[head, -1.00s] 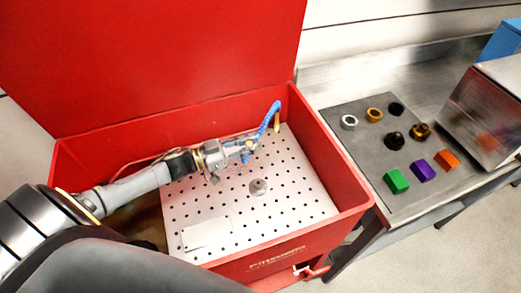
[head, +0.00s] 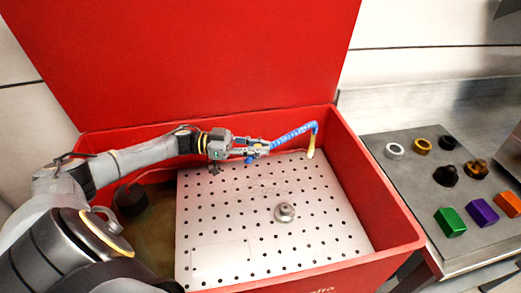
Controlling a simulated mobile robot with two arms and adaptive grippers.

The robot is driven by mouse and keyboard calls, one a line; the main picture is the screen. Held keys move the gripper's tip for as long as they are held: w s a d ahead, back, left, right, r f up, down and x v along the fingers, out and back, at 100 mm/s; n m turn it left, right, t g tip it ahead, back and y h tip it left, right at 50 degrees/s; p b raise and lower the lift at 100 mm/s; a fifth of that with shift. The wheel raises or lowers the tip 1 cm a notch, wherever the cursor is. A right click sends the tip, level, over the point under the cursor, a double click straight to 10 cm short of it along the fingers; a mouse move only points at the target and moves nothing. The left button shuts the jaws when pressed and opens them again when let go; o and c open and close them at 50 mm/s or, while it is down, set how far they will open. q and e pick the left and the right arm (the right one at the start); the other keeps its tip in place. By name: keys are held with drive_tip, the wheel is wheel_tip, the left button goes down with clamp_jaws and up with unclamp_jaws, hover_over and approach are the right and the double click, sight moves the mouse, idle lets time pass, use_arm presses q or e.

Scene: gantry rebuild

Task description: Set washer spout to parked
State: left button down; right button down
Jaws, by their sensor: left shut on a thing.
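The red parts washer (head: 385,247) stands open with its red lid (head: 200,60) raised at the back. Its blue segmented spout (head: 293,136) runs along the back of the tub, bends down at the right end and finishes in a yellowish nozzle (head: 311,147). My left gripper (head: 260,148) reaches in from the left and is shut on the blue spout near its left end; the fingers partly hide the hold. The nozzle hangs over the back right part of the perforated tray (head: 230,225). My right gripper is not in view.
A small round metal part (head: 285,212) sits on the tray. To the right, a grey mat (head: 410,175) on a metal bench holds rings, dark and brassy parts, and green (head: 450,222), purple (head: 483,212) and orange blocks. A metal box edge shows at far right.

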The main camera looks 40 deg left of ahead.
use_arm(q)
drive_tip(key=c, duration=1.2)
unclamp_jaws()
drive_tip(key=v, duration=1.2)
